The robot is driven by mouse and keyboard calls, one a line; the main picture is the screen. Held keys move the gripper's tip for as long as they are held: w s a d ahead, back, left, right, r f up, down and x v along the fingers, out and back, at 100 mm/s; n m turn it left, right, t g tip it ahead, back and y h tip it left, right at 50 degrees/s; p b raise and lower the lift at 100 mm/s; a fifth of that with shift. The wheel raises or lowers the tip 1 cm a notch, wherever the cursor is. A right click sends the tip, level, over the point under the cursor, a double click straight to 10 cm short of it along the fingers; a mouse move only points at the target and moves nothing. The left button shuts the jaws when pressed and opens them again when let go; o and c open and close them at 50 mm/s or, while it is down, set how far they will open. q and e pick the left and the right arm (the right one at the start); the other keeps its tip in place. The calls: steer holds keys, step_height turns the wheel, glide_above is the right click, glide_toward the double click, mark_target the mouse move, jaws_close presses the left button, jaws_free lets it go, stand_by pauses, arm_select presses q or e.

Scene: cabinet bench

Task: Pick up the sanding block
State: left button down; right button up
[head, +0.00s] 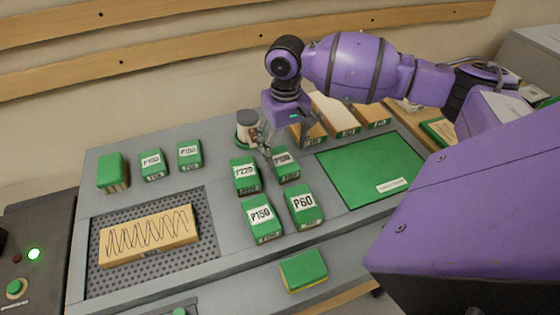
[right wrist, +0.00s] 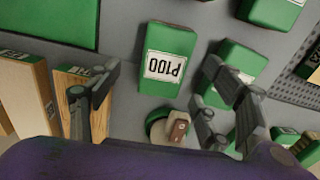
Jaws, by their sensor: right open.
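Several green sanding blocks with white grit labels stand on the grey bench. The P100 block (head: 285,166) is in the back row, right of the P220 block (head: 245,176). The P150 block (head: 262,220) and P60 block (head: 305,207) are in front of them. My right gripper (head: 280,143) is open and empty, just above and behind the P100 block. In the right wrist view, the P100 block (right wrist: 165,88) lies between the spread fingers of my right gripper (right wrist: 160,72), its label upside down. My left gripper is out of view.
A white and green cylinder (head: 246,120) stands just behind the P220 block. A green mat (head: 365,165) lies to the right, with wooden pieces (head: 340,115) behind it. A scribbled wooden board (head: 150,237) lies on the perforated plate. A plain green block (head: 303,268) sits at the front.

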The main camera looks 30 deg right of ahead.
mark_target(283, 159)
steer(key=f, duration=0.5)
steer(key=shift+a, duration=0.3)
steer(key=c, duration=1.4)
